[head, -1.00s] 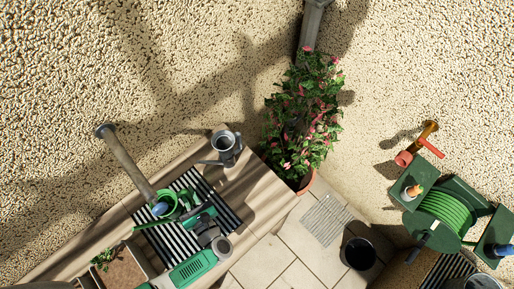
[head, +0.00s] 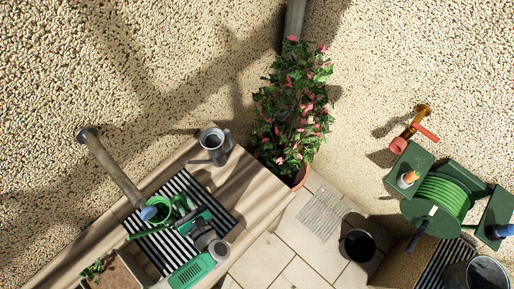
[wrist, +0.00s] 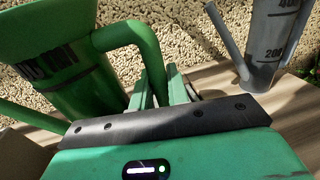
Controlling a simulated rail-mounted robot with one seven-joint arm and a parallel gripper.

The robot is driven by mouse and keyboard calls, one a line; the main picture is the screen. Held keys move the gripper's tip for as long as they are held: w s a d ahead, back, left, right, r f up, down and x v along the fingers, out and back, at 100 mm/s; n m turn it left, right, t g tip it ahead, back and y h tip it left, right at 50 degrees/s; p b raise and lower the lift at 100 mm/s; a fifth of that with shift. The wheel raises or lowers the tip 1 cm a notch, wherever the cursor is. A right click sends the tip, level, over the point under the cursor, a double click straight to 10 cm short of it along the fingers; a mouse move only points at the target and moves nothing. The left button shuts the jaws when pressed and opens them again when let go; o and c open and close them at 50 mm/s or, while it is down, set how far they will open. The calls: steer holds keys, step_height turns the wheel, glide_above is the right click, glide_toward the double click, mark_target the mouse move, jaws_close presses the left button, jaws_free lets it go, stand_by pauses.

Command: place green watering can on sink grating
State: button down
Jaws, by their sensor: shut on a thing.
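The green watering can (head: 160,213) is at the sink grating (head: 164,252), a panel of dark and light slats, near the lower end of the grey spout pipe. I cannot tell whether its base touches the slats. In the wrist view, the can (wrist: 70,75) stands at the left, slightly tilted in the picture, its handle (wrist: 135,35) curving over towards my fingers. My gripper (head: 190,213) is shut on the handle. Its fingers (wrist: 165,92) also show in the wrist view, with the grip point partly hidden by the hand.
A grey watering can (head: 213,143) stands on the ledge beyond the grating and shows in the wrist view (wrist: 270,45). The grey pipe (head: 116,172) juts from the wall over the grating. A brown planter (head: 120,274) is lower left. A potted flowering plant (head: 290,115) stands in the corner.

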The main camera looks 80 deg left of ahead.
steer(key=shift+f+b, duration=0.5)
steer(key=shift+f, duration=0.65)
steer(key=c, duration=1.3)
jaws_free()
steer(key=shift+p+v, duration=0.55)
steer(key=shift+v, duration=3.45)
steer(key=b+v, duration=0.1)
steer(key=v, duration=0.6)
steer(key=shift+w+d, duration=0.15)
steer(key=shift+d, duration=0.2)
